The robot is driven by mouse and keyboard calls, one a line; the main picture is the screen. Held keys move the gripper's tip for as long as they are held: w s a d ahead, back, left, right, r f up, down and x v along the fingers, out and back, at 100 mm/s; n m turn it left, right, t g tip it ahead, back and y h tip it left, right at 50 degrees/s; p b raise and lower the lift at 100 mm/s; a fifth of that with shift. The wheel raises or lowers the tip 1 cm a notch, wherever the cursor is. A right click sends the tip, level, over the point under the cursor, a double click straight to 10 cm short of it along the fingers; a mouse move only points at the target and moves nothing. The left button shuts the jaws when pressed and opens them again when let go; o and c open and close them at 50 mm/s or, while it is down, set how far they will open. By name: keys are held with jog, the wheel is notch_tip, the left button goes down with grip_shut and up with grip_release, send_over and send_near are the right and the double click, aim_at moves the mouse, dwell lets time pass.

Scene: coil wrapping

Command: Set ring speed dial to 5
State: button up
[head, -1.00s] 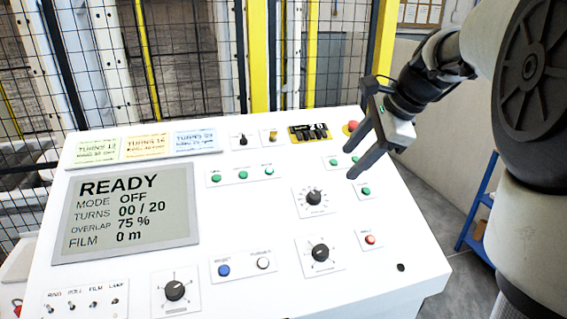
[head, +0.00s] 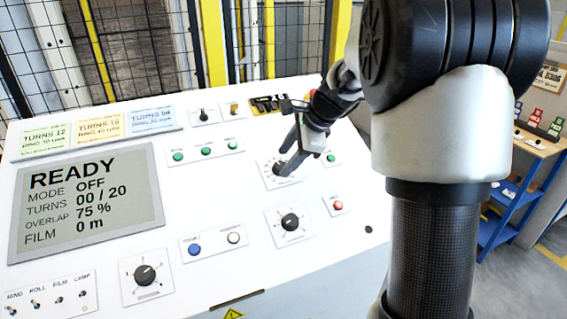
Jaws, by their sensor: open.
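A white sloped control panel carries three black rotary dials, whose name labels are too small to read. The upper dial (head: 277,168) is partly covered by my gripper (head: 287,164). A second dial (head: 290,221) sits below it, and a third dial (head: 144,275) at the lower left has numbers around it. My gripper is open, with its dark fingers pointing down and left at the upper dial. I cannot tell whether they touch it. The grey display (head: 86,200) reads READY, MODE OFF, TURNS 00 / 20, OVERLAP 75 %, FILM 0 m.
Green buttons (head: 206,151), a blue button (head: 194,249), a red button (head: 338,205) and several toggle switches (head: 36,304) are on the panel. A mesh fence (head: 130,50) stands behind. A blue shelf (head: 515,200) stands at the right.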

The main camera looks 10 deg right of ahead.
aim_at(281, 168)
jog(key=shift+x, duration=1.2)
jog(key=c, duration=1)
